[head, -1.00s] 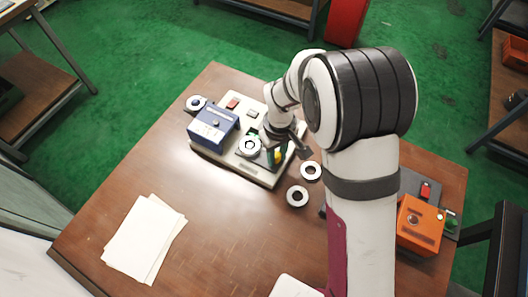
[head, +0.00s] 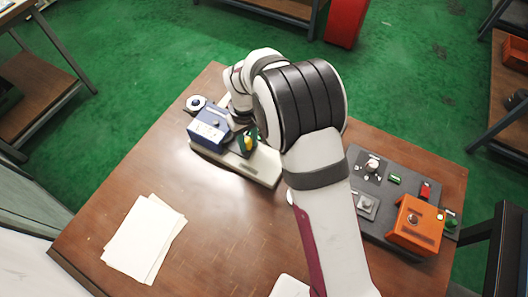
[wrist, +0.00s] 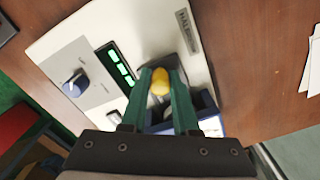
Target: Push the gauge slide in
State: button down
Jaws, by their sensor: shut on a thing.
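The gauge is a cream base (head: 262,170) with a blue housing (head: 206,132) at its left end in the head view. My gripper (head: 248,143) is at the housing's right side. In the wrist view its green fingers (wrist: 160,76) are shut on the yellow knob (wrist: 160,86) of the slide. A dark slot (wrist: 183,66) shows in the base beyond the fingertips, and part of the blue housing (wrist: 207,103) shows beside the right finger. No ring shows on the slide; the housing and my gripper hide much of it.
A dial (wrist: 74,85) and green lights (wrist: 121,66) are on the base. An orange box (head: 414,222) stands on a grey board (head: 375,205) at right. Papers (head: 143,236) lie at front left; the table between is clear.

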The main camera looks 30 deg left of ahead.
jog(key=shift+a, duration=1.2)
jog(key=c, duration=0.8)
grip_release()
jog(key=shift+c, duration=0.2)
jog(key=shift+r, duration=0.15)
notch_tip(320, 180, up, 7)
jog(key=shift+d, duration=0.15)
